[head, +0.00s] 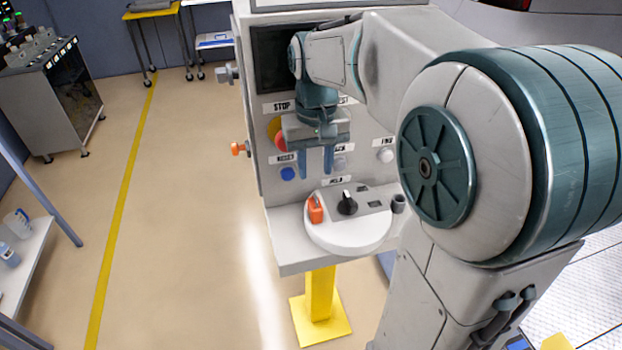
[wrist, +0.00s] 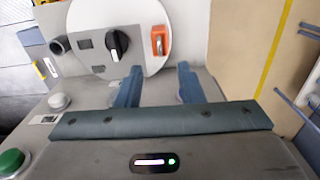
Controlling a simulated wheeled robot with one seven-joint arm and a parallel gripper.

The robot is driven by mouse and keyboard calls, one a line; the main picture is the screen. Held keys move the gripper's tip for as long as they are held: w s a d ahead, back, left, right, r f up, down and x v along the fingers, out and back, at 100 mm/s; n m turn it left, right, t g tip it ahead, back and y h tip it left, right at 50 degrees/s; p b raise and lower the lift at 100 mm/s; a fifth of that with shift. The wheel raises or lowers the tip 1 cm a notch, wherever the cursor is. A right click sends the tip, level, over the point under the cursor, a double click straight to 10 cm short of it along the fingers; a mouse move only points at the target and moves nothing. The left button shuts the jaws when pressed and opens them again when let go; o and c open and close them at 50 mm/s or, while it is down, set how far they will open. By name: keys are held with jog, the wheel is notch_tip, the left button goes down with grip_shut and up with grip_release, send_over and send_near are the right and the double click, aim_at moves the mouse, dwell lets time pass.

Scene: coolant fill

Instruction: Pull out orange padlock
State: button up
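The orange padlock (head: 315,210) sits at the left side of the round white plate (head: 335,240) on the control box's ledge, left of a black rotary knob (head: 347,204). In the wrist view the padlock (wrist: 159,42) stands upright in the picture with its grey shackle showing, to the right of the knob (wrist: 117,44). My gripper (head: 316,174) points down in front of the panel, above the plate. Its two blue fingers are apart with nothing between them, and in the wrist view the fingertips (wrist: 159,72) are near the padlock but not around it.
The panel has a blue button (head: 288,174), a red and yellow stop button (head: 279,138) and a white button (head: 385,155) close to my gripper. A dark grey cylinder (head: 398,204) stands right of the plate. Open floor lies to the left.

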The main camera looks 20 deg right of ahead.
aim_at(315, 203)
notch_tip(315, 203, down, 13)
jog(key=shift+r, duration=0.1)
dwell(0.3)
grip_shut()
jog(key=shift+c, duration=1.8)
grip_release()
jog(key=shift+c, duration=1)
jog(key=shift+r+p, duration=0.35)
jog(key=shift+r, duration=0.05)
jog(key=shift+r+p, duration=2)
jog(key=shift+r, duration=0.6)
